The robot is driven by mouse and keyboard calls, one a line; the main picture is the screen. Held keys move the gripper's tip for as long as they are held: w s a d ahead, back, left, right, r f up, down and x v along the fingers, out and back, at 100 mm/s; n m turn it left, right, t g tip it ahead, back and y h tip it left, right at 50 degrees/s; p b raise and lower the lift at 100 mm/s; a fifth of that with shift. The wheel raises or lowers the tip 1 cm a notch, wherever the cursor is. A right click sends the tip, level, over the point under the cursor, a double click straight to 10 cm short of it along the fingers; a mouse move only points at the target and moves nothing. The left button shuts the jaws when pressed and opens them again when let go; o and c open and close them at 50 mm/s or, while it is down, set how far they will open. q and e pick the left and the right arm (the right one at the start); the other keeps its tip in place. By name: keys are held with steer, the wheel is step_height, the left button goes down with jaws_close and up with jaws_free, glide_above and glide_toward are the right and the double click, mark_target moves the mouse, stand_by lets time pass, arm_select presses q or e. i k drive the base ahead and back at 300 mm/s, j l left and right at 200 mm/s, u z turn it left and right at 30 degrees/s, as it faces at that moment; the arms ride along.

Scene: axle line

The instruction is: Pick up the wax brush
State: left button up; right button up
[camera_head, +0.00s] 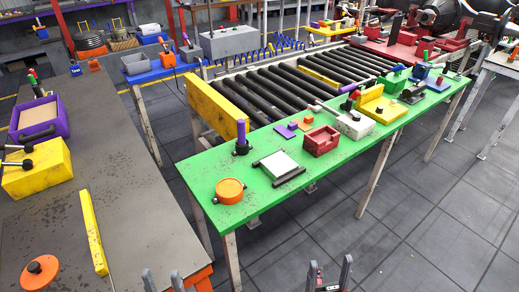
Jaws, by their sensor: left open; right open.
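I cannot tell for certain which object is the wax brush. On the green table, an upright purple piece on a dark base (242,137) stands near the left end. On the grey table at the left, an orange round piece with a dark knob (41,271) lies near the front. My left gripper (163,280) is open at the bottom edge, by the grey table's right edge. My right gripper (330,268) is open at the bottom, in front of the green table and over the floor. Both look empty and touch nothing visible.
The green table (222,168) also holds an orange round dish (230,191), a white plate (279,165), a red box (320,140) and several small parts. A roller conveyor (290,88) runs behind it. A long yellow bar (94,233) lies on the grey table (125,215).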

mark_target(241, 122)
steer(key=i+l+u, duration=0.15)
steer(key=l, duration=0.25)
steer(key=i+l+u, duration=0.15)
steer(key=l, duration=0.25)
steer(key=i+l+u, duration=0.2)
steer(key=l, duration=0.25)
steer(key=l+u, duration=0.15)
steer(key=l, duration=0.25)
steer(key=i+l+u, duration=0.4)
steer(key=i+l, duration=0.15)
steer(key=l, duration=0.2)
